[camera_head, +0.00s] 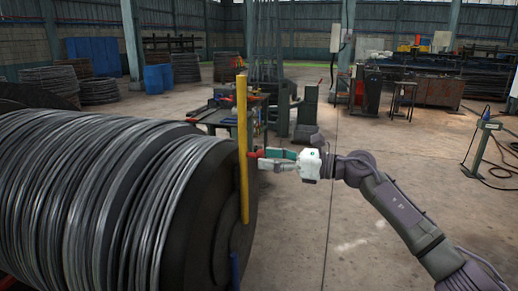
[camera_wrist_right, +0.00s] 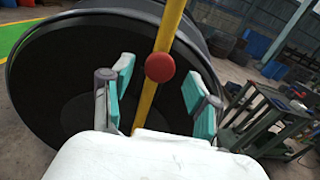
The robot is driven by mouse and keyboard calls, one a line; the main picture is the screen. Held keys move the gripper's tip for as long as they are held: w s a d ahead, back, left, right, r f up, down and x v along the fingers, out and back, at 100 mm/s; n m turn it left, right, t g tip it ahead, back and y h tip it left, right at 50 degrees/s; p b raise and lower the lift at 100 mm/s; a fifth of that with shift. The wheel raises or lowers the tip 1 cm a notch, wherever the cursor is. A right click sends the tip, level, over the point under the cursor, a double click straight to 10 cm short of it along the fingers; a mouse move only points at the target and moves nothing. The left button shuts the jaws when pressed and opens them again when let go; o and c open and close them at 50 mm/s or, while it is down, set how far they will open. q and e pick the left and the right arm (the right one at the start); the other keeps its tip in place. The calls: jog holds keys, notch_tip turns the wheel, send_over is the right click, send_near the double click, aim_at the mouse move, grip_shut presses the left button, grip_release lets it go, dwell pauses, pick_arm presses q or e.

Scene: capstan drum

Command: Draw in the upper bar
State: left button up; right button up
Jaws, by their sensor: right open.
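A yellow bar (camera_head: 242,150) stands upright against the flat end of the large drum (camera_head: 222,225). A red round knob (camera_head: 253,154) sits on the bar, facing my right gripper. My right gripper (camera_head: 265,159) is open just right of the knob. In the right wrist view the red knob (camera_wrist_right: 160,67) appears between the two teal-padded fingers of the right gripper (camera_wrist_right: 160,84), with a gap on each side. The yellow bar (camera_wrist_right: 169,25) runs tilted behind the knob. A blue bar (camera_head: 234,270) shows lower on the drum end, mostly cut off. My left gripper is out of view.
Grey wire coils (camera_head: 100,185) wrap the drum. A workbench (camera_head: 240,115) with tools stands behind the drum, close past the bar. A green-grey stand (camera_head: 487,130) with hoses is at the far right.

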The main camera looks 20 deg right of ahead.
aim_at(263, 157)
jog(key=shift+p+x, duration=0.4)
jog(key=shift+x, duration=1.15)
grip_shut()
